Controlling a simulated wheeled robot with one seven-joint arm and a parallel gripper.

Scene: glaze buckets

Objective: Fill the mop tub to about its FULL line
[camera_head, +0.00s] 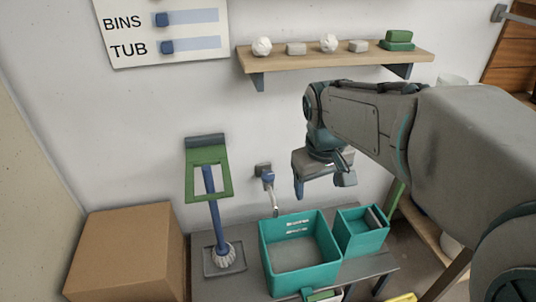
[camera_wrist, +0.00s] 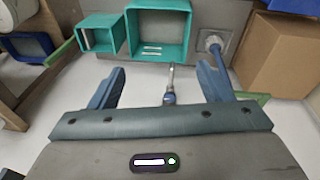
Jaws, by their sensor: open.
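The mop tub is likely the large teal open box (camera_head: 336,262) on the grey bench; it also shows in the wrist view (camera_wrist: 190,30). White marks are on its inner wall, too small to read. Its inside looks grey; I cannot tell whether that is water or the bottom. My gripper (camera_head: 323,184) is open and empty, above and right of the tap.
A smaller teal box (camera_head: 362,240) stands right of the tub. A blue pole (camera_head: 213,210) with a whitish round foot stands left. A cardboard box (camera_head: 128,250) is far left. A wall board (camera_head: 165,50) has BINS and TUB sliders. A shelf (camera_head: 330,62) hangs above.

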